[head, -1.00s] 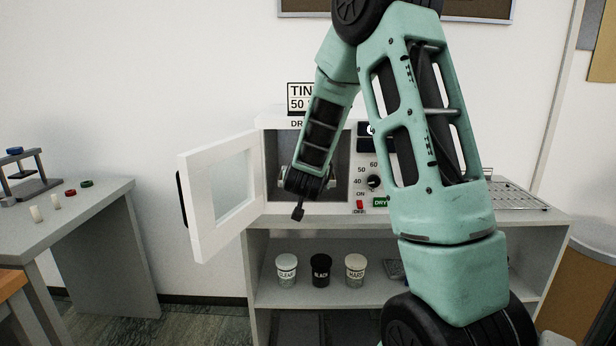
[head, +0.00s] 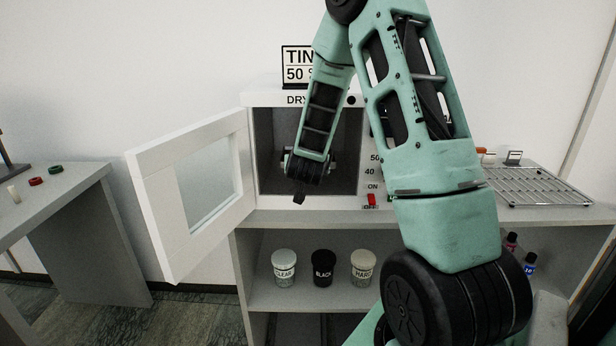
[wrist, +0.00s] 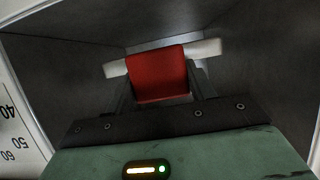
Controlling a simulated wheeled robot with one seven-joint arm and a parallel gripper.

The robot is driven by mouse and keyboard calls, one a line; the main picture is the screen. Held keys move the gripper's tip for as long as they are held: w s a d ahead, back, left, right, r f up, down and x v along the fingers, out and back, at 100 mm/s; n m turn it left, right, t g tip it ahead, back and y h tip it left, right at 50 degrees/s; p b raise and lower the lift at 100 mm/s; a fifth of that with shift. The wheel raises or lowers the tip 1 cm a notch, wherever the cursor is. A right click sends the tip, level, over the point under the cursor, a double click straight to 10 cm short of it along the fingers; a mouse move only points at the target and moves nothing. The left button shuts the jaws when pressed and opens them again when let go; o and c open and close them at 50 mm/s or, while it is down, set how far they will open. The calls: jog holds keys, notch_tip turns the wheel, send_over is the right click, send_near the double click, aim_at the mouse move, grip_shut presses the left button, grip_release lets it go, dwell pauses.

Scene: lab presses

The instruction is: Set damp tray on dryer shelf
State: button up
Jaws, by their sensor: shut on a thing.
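The dryer (head: 256,150) stands on the bench with its white windowed door (head: 160,215) swung open to the left. My arm reaches into its dark chamber (head: 345,180); the wrist hides much of the inside. In the wrist view my gripper (wrist: 160,82) is inside the chamber, shut on a red piece (wrist: 158,72), seemingly the tray's grip. A pale bar (wrist: 207,48) shows on both sides behind the red piece, probably the tray's edge. The rest of the tray is hidden. I cannot tell whether it touches the shelf, which I cannot make out.
The dryer's control panel (head: 372,172) is right of the opening, partly behind my arm. A wire rack (head: 535,187) lies on the bench at right. Clear (head: 284,268), black (head: 322,268) and hard (head: 363,268) cups stand on the lower shelf. The left table (head: 60,200) holds small coloured rings.

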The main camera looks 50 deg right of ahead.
aim_at(308, 190)
jog(key=shift+f, duration=2.25)
jog(key=shift+f, duration=0.15)
jog(key=o, duration=1.2)
